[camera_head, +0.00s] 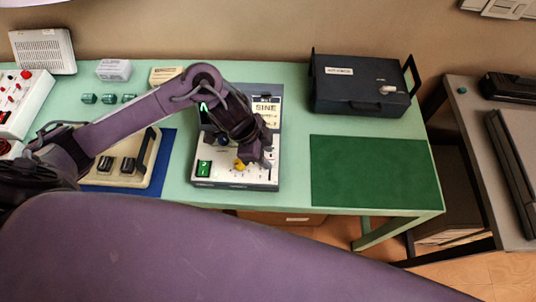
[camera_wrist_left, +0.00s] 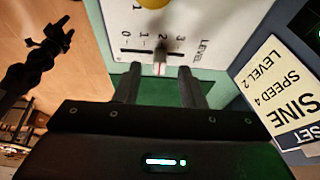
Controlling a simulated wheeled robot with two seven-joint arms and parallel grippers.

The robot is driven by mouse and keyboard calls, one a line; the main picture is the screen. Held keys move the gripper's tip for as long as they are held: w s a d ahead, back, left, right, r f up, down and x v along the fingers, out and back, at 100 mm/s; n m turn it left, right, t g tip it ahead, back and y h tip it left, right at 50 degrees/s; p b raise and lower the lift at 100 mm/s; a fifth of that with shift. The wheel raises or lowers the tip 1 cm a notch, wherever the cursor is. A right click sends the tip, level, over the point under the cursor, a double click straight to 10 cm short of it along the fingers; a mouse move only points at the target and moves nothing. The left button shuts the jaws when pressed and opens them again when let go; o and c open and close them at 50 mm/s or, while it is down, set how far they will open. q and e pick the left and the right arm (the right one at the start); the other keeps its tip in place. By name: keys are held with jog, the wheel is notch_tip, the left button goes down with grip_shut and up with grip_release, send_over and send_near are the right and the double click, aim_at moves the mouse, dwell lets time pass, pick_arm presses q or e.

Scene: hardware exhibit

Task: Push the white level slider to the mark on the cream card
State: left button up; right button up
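The white level slider (camera_wrist_left: 160,66) sits in a dark slot marked 0 to 3 on the device panel (camera_head: 205,181). In the left wrist view it stands close to the 2; exact alignment is hard to judge. My left gripper (camera_head: 257,162) is low over the panel's right side. In the left wrist view its two fingers (camera_wrist_left: 160,82) are apart, one on each side of the slider; contact is unclear. The cream card (camera_wrist_left: 283,92) reads SINE, SPEED 4, LEVEL 2, and shows in the head view (camera_head: 266,107). A dark claw-like shape, apparently my right gripper (camera_wrist_left: 63,28), hangs at the left.
A yellow knob (camera_head: 240,164) and a green switch (camera_head: 204,168) are on the same panel. A dark green mat (camera_head: 372,170) lies bare to the right. A black case (camera_head: 360,85) stands behind it. A beige box with black knobs (camera_head: 118,178) is left.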

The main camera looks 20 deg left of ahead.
pick_arm(q)
jog(key=v, duration=0.4)
jog(key=shift+w+a+r, duration=0.15)
jog(key=shift+r, duration=0.05)
jog(key=shift+a+r, duration=0.2)
jog(key=shift+r, duration=0.5)
pick_arm(e)
jog(key=shift+s, duration=0.2)
jog(key=shift+a, duration=0.15)
jog(key=shift+s+f, duration=0.1)
